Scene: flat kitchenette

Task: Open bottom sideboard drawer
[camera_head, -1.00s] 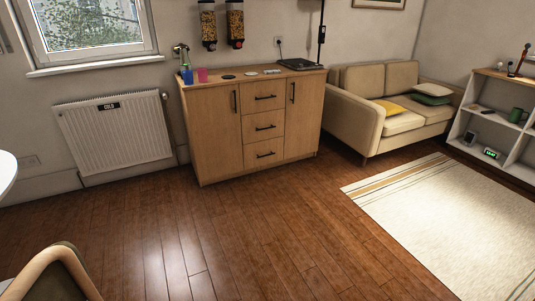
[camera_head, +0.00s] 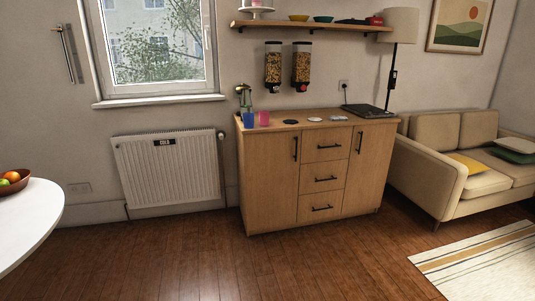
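The wooden sideboard (camera_head: 270,190) stands against the back wall, right of centre. It has a door on each side and a column of three drawers between them. The bottom drawer (camera_head: 321,206) is closed, its front flush with the others, with a dark horizontal bar handle (camera_head: 322,209). The middle and top drawers are closed too. My gripper is not in view.
Wooden floor (camera_head: 300,262) lies clear before the sideboard. A radiator (camera_head: 168,169) is to its left, a beige sofa (camera_head: 425,179) to its right. A rug (camera_head: 485,268) lies front right. A white round table (camera_head: 35,215) with a fruit bowl (camera_head: 12,182) is at left.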

